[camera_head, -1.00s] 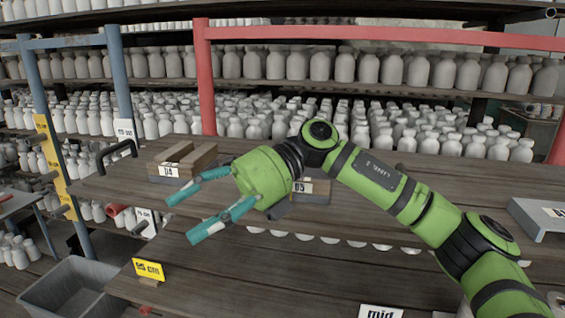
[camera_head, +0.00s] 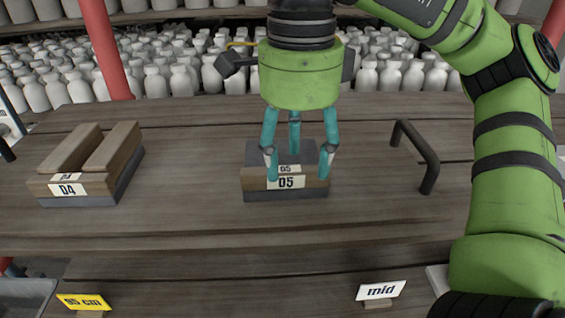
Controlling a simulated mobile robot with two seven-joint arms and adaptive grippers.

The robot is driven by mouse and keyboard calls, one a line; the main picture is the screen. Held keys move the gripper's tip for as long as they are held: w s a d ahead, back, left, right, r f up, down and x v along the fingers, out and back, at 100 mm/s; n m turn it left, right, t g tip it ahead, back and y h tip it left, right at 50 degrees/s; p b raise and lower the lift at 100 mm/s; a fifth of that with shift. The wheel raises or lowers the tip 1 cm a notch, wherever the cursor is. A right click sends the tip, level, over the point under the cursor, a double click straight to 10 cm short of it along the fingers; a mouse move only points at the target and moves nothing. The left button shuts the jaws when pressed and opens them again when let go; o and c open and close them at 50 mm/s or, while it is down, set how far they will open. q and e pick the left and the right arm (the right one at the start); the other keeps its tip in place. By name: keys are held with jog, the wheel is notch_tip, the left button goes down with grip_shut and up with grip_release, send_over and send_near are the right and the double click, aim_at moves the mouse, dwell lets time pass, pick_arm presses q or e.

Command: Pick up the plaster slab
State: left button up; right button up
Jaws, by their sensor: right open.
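My right gripper (camera_head: 297,165) points straight down over the wooden block labelled 05 (camera_head: 256,182) on the plank table. Its teal fingers are open and spread. In the picture they overlap the block's top and front; I cannot tell whether they touch it. A flat dark-grey slab (camera_head: 254,152) shows on top of this block, partly hidden behind the fingers. No piece is clearly recognisable as plaster, so I cannot tell whether this is the plaster slab. My left gripper is not in view.
A block labelled 04 (camera_head: 92,188) with two wooden bars stands to the left. A black handle (camera_head: 416,157) rises from the table on the right. A yellow sign (camera_head: 83,302) and a "mid" sign (camera_head: 381,291) stand in front. White bottles (camera_head: 158,82) fill the shelf behind.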

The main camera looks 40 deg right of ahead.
aim_at(291, 171)
jog(key=f, duration=0.1)
jog(key=f+p, duration=0.1)
jog(key=f, duration=0.1)
jog(key=shift+w+a+f, duration=0.15)
jog(key=shift+w, duration=0.25)
jog(key=shift+f, duration=0.15)
jog(key=shift+s, duration=0.1)
grip_shut()
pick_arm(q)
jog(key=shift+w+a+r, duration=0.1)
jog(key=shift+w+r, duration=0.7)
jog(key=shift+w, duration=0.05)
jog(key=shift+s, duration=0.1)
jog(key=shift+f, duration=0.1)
pick_arm(e)
jog(key=shift+r, duration=0.2)
